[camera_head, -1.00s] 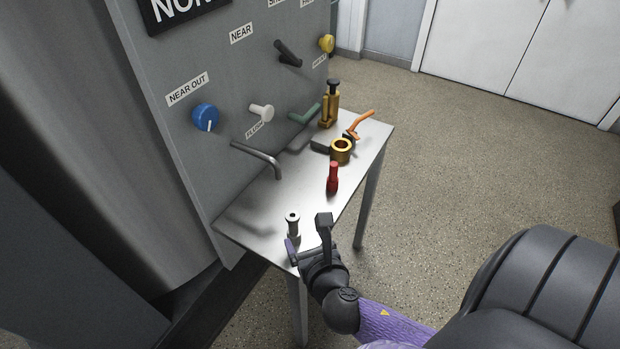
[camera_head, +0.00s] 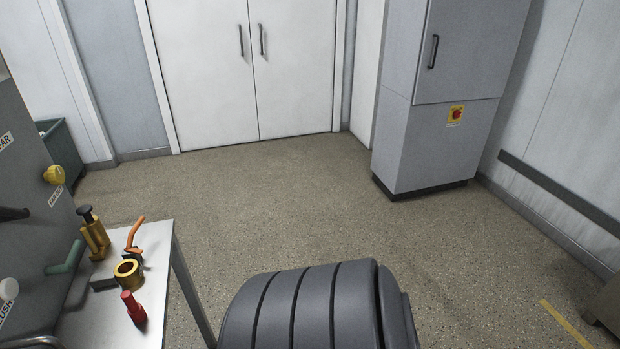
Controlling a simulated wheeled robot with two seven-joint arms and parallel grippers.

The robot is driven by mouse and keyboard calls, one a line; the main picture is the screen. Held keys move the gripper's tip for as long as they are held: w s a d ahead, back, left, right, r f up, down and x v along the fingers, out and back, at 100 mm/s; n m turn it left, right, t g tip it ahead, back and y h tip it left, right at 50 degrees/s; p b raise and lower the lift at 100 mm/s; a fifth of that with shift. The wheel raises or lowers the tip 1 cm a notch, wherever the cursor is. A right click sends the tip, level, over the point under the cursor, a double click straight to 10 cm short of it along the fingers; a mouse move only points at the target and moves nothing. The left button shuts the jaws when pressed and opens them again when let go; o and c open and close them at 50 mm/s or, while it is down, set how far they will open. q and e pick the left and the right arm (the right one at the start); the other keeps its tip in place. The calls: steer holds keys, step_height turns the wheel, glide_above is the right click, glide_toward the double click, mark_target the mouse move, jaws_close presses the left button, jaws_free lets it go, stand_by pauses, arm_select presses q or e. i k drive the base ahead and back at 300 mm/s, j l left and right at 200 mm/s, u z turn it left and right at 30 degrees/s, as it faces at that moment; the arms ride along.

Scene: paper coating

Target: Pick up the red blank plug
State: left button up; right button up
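The red blank plug (camera_head: 133,307) stands upright on the metal table (camera_head: 154,248) at the lower left of the head view. It is a small red cylinder with a narrower top. Nothing is seen touching it. Neither of my grippers shows in this view, so I cannot see whether they are open or shut.
Beyond the plug are a brass ring fitting (camera_head: 127,271), an orange-handled part (camera_head: 134,235) and a brass valve (camera_head: 94,233). The grey panel (camera_head: 25,180) with knobs rises at the left. Open floor (camera_head: 270,205) lies ahead, with a grey cabinet (camera_head: 440,100) at the right.

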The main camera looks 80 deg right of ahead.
mark_target(137, 311)
steer(key=z, duration=0.4)
steer(key=l+z, duration=0.15)
steer(key=z, duration=0.3)
steer(key=l+z, duration=0.1)
steer(key=z, duration=0.3)
